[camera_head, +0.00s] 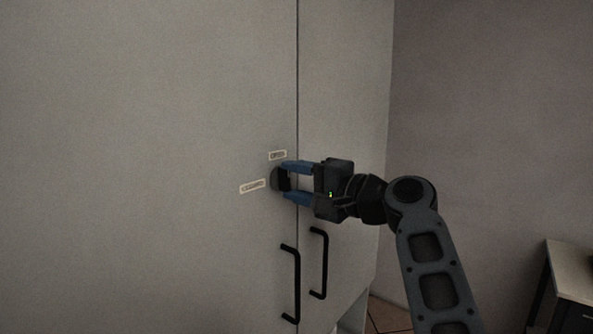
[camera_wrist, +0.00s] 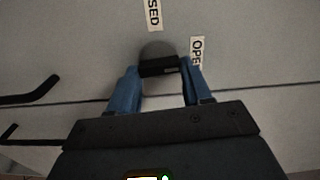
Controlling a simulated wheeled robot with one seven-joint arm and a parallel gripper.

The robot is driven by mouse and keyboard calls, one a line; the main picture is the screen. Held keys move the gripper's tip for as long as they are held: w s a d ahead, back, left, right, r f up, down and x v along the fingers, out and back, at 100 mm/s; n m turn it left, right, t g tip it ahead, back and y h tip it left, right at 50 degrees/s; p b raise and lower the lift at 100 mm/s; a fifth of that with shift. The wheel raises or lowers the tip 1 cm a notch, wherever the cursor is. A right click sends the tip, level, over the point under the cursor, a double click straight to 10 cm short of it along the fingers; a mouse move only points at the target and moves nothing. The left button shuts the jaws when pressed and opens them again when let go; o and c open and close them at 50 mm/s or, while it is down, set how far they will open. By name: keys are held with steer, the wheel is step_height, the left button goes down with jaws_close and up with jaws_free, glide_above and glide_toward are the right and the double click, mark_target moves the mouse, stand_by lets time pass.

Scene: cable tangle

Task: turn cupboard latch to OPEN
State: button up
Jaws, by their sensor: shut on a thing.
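The cupboard latch (camera_head: 277,179) is a round grey disc with a black grip bar, on the left door near the seam. Its bar looks about upright in the head view. The OPEN label (camera_head: 278,155) is above the latch and the CLOSED label (camera_head: 252,186) is to its left. My gripper (camera_head: 287,182) comes from the right, its blue fingers shut on the bar's two ends. In the wrist view the latch (camera_wrist: 158,49) sits between the fingertips (camera_wrist: 158,73). There the bar runs roughly crosswise, its right end towards the OPEN label (camera_wrist: 196,51).
Two black door handles hang below the latch, one on the left door (camera_head: 296,285) and one on the right door (camera_head: 323,263), under my gripper. A small table (camera_head: 575,270) stands at the far right. The cupboard doors are flush at the seam.

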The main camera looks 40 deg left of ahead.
steer(key=shift+w+d+m+p, duration=0.15)
steer(key=shift+m+p, duration=0.15)
steer(key=shift+m, duration=0.3)
steer(key=o, duration=1.1)
steer(key=shift+c, duration=0.2)
steer(key=d+b, duration=0.2)
steer(key=d, duration=0.5)
steer(key=shift+s+d, duration=0.3)
steer(key=shift+s, duration=0.05)
